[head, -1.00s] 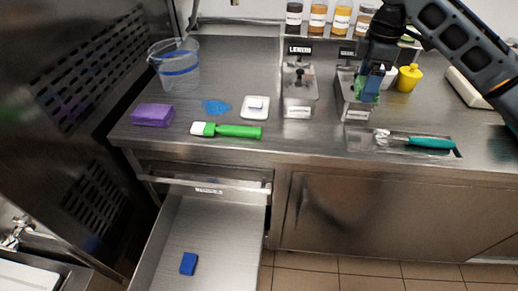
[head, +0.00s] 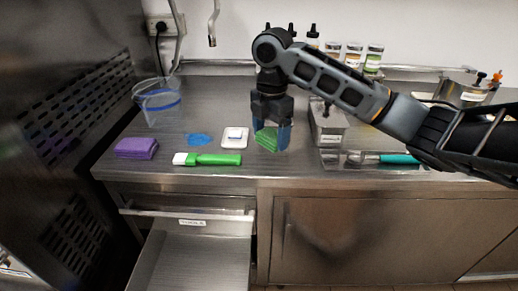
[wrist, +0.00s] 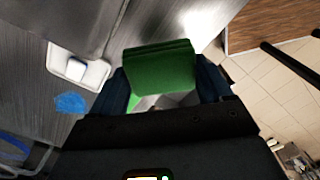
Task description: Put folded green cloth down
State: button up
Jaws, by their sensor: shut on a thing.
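The folded green cloth (head: 266,139) is held between the blue fingers of my gripper (head: 271,137). In the head view it hangs over the steel counter, right of the small white dish; I cannot tell whether it touches the counter. In the wrist view the cloth (wrist: 160,70) shows as a stacked green block between the two fingers (wrist: 165,90). My gripper points down and is shut on the cloth.
The counter (head: 215,95) holds a white dish (head: 235,137), blue patch (head: 199,140), purple block (head: 136,148), green-handled brush (head: 210,159) and clear jug (head: 158,103). A steel container (head: 328,125) and a tray with a teal-handled tool (head: 398,159) stand right. An open drawer (head: 193,258) juts out below.

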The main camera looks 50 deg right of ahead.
aim_at(260, 144)
jog(key=shift+w+a+f, duration=0.8)
jog(key=shift+w, duration=0.25)
jog(key=shift+f+p, duration=0.45)
jog(key=shift+f, duration=1.6)
jog(key=shift+f, duration=0.15)
jog(key=o, duration=1)
notch_tip(260, 144, up, 12)
jog(key=shift+r+b, duration=0.2)
jog(key=shift+b, duration=0.2)
